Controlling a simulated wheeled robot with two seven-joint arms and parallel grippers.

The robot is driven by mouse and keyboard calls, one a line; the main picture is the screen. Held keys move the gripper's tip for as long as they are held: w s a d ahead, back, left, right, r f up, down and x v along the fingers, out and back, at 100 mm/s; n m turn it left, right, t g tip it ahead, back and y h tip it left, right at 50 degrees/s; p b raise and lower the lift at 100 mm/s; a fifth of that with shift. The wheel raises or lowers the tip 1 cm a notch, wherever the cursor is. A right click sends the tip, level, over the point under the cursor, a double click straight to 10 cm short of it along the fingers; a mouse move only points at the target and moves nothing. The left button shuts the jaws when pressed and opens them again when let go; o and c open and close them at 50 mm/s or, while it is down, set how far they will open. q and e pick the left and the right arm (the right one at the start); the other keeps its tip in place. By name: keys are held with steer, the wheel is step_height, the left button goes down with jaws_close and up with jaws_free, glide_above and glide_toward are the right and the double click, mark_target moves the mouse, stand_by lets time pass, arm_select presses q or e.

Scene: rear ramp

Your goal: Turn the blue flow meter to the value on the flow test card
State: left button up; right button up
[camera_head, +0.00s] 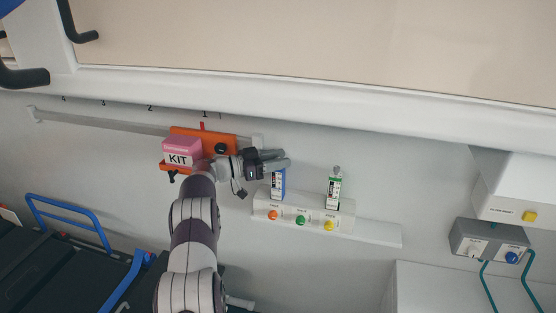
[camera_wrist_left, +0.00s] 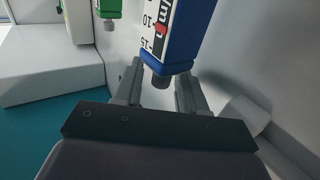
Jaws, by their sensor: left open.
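The blue flow meter (camera_head: 278,184) stands on the white wall outlet block, partly hidden by my left gripper (camera_head: 275,162). In the left wrist view the blue flow meter (camera_wrist_left: 185,38) shows a white scale with 10 and 15 and a red marker (camera_wrist_left: 161,29) near them. I cannot make out a flow test card. My right gripper is not in view.
A green flow meter (camera_head: 334,188) stands to the right on the outlet block (camera_head: 315,211), above orange, green and yellow buttons. An orange holder (camera_head: 222,143) with a pink-and-white KIT box (camera_head: 178,154) is close to my left arm. A grey control box (camera_head: 487,242) is far right.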

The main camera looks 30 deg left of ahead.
arm_select(q)
steer(key=b+v, duration=0.4)
steer(key=v, duration=0.8)
steer(key=shift+f, duration=0.1)
